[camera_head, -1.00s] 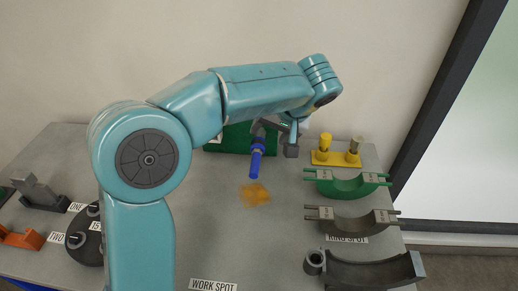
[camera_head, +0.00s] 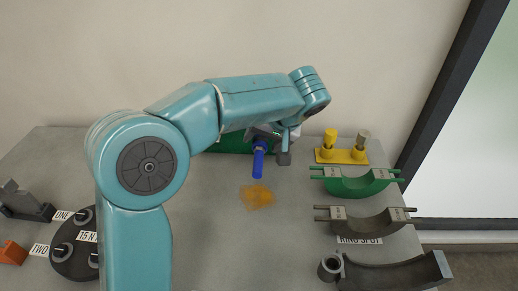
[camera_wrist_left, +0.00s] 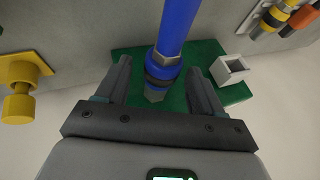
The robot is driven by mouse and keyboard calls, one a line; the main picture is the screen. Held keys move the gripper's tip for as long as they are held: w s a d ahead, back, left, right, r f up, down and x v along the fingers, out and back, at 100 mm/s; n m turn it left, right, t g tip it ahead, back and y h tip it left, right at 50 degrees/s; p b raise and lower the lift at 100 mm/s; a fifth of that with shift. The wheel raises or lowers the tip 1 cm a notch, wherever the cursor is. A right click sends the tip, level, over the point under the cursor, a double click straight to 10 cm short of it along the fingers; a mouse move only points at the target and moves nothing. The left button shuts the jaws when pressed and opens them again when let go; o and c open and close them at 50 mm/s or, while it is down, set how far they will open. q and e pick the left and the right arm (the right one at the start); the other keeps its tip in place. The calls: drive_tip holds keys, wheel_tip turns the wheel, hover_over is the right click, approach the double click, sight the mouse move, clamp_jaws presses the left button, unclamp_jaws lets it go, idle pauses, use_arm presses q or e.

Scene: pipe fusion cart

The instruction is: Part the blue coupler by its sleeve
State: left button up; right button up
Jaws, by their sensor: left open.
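The blue coupler (camera_head: 258,160) shows in the head view as a blue tube at the back middle of the table, below my left wrist. In the left wrist view the blue tube (camera_wrist_left: 178,30) runs down to a dark blue ringed sleeve (camera_wrist_left: 163,65) with a grey end below it. My left gripper (camera_wrist_left: 165,75) is open, its two fingers on either side of the sleeve, with visible gaps. In the head view the left gripper (camera_head: 272,138) is partly hidden by my arm. A green plate (camera_wrist_left: 205,55) lies behind the coupler. My right gripper is not in view.
A yellow stand (camera_head: 342,155) with two posts is right of the coupler. A green half-ring (camera_head: 357,187), a grey half-ring (camera_head: 366,228) and a dark curved piece (camera_head: 398,275) line the right side. An orange patch (camera_head: 257,196) marks the otherwise clear middle.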

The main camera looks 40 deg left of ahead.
sight(259, 160)
use_arm(q)
drive_tip(key=shift+a, duration=0.15)
drive_tip(key=c, duration=0.4)
clamp_jaws()
drive_tip(key=shift+s+d+f+b, duration=0.1)
drive_tip(key=shift+s+d+b, duration=0.15)
drive_tip(key=shift+s+b, duration=0.05)
drive_tip(key=shift+s+d+b, duration=0.5)
drive_tip(key=shift+s+b, duration=0.05)
drive_tip(key=shift+s, duration=0.25)
drive_tip(key=shift+s+d+r+b, duration=0.1)
drive_tip(key=shift+s+d+b, duration=0.4)
drive_tip(key=shift+s, duration=0.4)
drive_tip(key=shift+s+d+r+b, duration=0.1)
drive_tip(key=shift+s+d+b, duration=0.35)
drive_tip(key=shift+s, duration=0.45)
